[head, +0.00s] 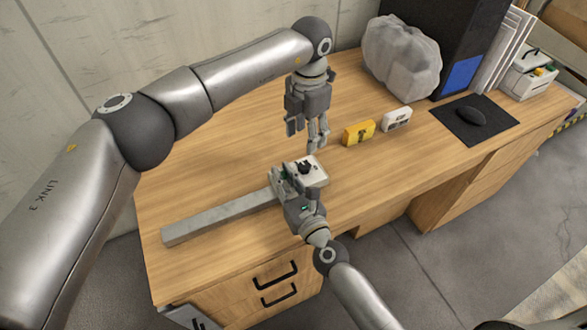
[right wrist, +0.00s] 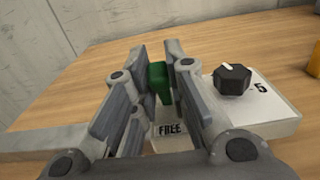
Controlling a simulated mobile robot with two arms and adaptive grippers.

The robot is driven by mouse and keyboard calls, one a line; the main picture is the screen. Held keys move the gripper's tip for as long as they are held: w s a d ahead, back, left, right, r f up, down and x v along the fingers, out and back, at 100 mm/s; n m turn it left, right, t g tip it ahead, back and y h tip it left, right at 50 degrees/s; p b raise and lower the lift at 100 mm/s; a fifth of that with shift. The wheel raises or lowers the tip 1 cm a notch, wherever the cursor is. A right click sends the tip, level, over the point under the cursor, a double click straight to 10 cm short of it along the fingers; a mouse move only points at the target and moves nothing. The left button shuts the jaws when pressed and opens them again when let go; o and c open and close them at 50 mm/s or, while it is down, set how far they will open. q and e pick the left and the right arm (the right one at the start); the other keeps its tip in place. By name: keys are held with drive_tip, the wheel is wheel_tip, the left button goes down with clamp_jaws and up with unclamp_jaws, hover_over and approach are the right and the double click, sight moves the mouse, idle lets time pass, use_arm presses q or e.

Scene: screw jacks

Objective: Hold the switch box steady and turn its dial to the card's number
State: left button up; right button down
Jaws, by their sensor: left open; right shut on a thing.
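The pale switch box (head: 318,175) lies flat on the desk near its front edge, with a black dial (head: 304,167) on top. In the right wrist view the dial (right wrist: 232,79) has a white pointer line, and a "5" is printed to its right. My right gripper (right wrist: 162,75) is shut on a green part (right wrist: 159,82) at the box's left side, beside a "FREE" label (right wrist: 170,129). My left gripper (head: 317,147) is open and empty, pointing down above the desk just behind the box. A yellow block (head: 359,132) with a dark mark stands behind right; I cannot read it.
A grey metal bar (head: 220,215) lies left of the box. A small white block (head: 397,119) stands beside the yellow one. The desk's left rear is free.

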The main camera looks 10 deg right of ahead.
sight(304, 165)
use_arm(q)
wheel_tip(304, 165, down, 11)
drive_tip(key=shift+r+n, duration=0.15)
drive_tip(key=shift+n, duration=0.95)
drive_tip(key=c, duration=1)
